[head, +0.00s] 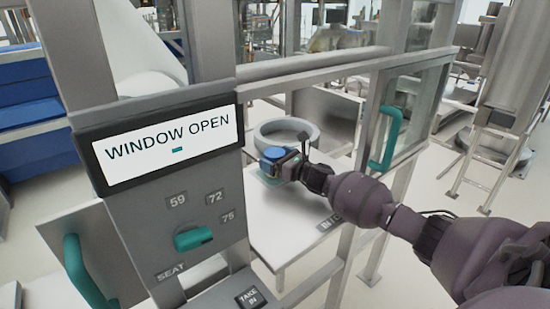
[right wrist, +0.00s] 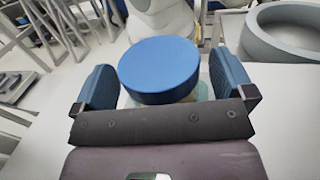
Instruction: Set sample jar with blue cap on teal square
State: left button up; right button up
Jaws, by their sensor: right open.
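The sample jar with the blue cap (head: 273,153) stands upright on the white table; its cap fills the middle of the right wrist view (right wrist: 160,68). Its body is mostly hidden by the cap and gripper. A teal patch (head: 268,179), apparently the teal square, shows at the jar's foot and beside it in the right wrist view (right wrist: 203,92). My right gripper (head: 278,160) is open, with one blue-padded finger on each side of the jar and visible gaps between pads and cap. My left gripper is out of view.
A grey round ring or bowl (head: 286,135) stands just behind the jar. My right arm reaches through a framed window with a teal handle (head: 386,138). A panel reading "WINDOW OPEN" (head: 168,149) and a teal knob (head: 194,238) stand at left. The table's front (head: 285,225) is bare.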

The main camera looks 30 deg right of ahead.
jog(key=p+v, duration=0.3)
jog(key=v, duration=0.2)
jog(key=shift+s+r, duration=0.1)
jog(key=shift+s, duration=0.15)
jog(key=p+v, duration=0.1)
jog(key=v, duration=0.4)
jog(key=shift+s+p, duration=0.2)
jog(key=shift+p, duration=0.15)
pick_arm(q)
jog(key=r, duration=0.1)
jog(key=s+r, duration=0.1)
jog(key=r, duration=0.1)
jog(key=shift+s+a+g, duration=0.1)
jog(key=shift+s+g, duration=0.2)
pick_arm(e)
jog(key=shift+s+d, duration=0.15)
jog(key=shift+s, duration=0.1)
